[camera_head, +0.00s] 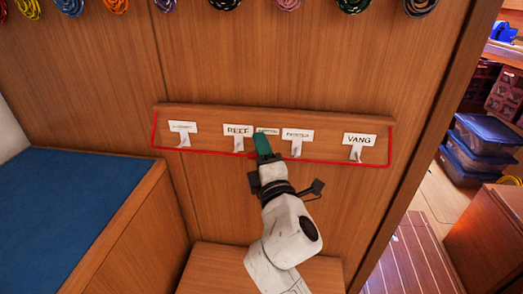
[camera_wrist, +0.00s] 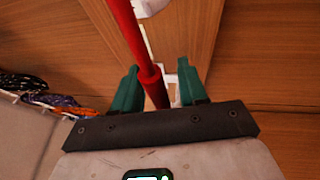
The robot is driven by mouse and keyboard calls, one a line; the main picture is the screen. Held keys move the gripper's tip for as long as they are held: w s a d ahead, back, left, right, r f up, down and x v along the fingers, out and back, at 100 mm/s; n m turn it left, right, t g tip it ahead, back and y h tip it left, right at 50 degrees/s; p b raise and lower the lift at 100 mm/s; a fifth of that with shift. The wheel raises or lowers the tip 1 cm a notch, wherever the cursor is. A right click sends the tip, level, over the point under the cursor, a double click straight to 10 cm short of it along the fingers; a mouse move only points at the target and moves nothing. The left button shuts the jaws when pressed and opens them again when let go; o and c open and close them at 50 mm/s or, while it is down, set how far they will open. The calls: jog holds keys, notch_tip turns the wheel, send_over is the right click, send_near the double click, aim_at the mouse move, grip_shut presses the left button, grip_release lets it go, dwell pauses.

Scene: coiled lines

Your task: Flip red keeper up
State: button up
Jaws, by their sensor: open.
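The red keeper (camera_head: 200,153) is a thin red U-shaped bar. It runs low along the wooden hook board (camera_head: 210,112), with its two ends rising at the board's left and right sides. My gripper (camera_head: 262,142) has green fingers and is at the middle of the board, over the keeper's lower run. In the wrist view the open fingers (camera_wrist: 158,68) have the red keeper (camera_wrist: 135,35) passing between them, nearer the left finger. A thicker red section lies between the fingers. I cannot tell whether either finger touches it.
Several white hooks (camera_head: 356,154) with label cards, such as VANG (camera_head: 359,139), line the board. Coiled lines (camera_head: 353,4) hang above. A blue cushion (camera_head: 60,205) is at left. A wooden ledge (camera_head: 215,268) lies below; blue bins (camera_head: 485,134) stand at right.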

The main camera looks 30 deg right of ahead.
grip_shut()
dwell(0.3)
dwell(0.3)
